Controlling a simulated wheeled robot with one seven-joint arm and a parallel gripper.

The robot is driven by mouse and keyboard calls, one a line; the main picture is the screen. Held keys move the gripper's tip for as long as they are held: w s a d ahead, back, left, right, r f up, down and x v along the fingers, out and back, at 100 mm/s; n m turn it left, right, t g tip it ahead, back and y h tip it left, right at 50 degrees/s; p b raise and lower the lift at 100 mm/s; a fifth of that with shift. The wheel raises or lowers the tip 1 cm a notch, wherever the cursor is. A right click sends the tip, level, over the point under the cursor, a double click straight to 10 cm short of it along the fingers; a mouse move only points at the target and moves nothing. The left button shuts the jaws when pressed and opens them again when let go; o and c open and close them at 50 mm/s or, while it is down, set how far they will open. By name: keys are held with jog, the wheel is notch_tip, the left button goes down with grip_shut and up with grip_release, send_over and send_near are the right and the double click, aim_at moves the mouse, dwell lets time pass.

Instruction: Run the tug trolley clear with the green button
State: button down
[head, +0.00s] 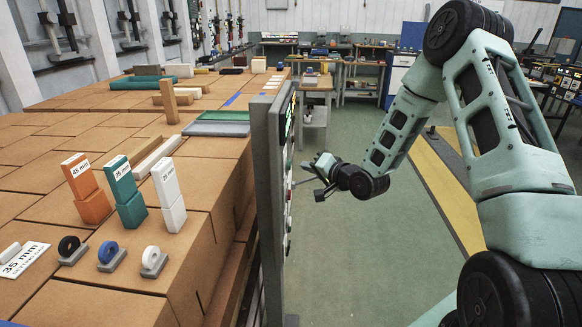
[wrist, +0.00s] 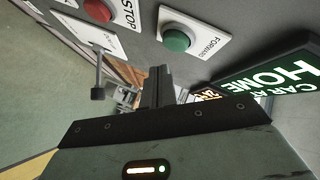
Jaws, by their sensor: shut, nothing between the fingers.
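The green button (wrist: 178,40), labelled FORWARD, is a round dome on a white plate on the grey control panel (wrist: 225,12). In the wrist view it lies just above my gripper (wrist: 161,72). The fingers are shut and empty, and a gap to the button seems to show. In the head view the panel (head: 262,150) is almost edge-on, and my gripper (head: 303,182) is close to its face on the right. The button's front cannot be made out there. I cannot identify the tug trolley in either view.
A red STOP button (wrist: 98,10) and a small lever (wrist: 98,80) are left of the green button. A lit green CAR AT HOME sign (wrist: 285,75) is at right. Green floor (head: 345,250) is open at right.

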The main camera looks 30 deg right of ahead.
jog(key=shift+w+a, duration=0.35)
jog(key=shift+a, duration=0.2)
jog(key=shift+w+a, duration=0.1)
dwell(1.7)
jog(key=shift+w+a, duration=0.15)
jog(key=shift+a, duration=0.05)
jog(key=shift+w+a+b, duration=0.25)
jog(key=shift+a+b, duration=0.05)
jog(key=shift+a, duration=0.15)
dwell(0.8)
jog(key=shift+d, duration=0.1)
jog(key=shift+s+d, duration=0.5)
jog(key=shift+d, duration=0.15)
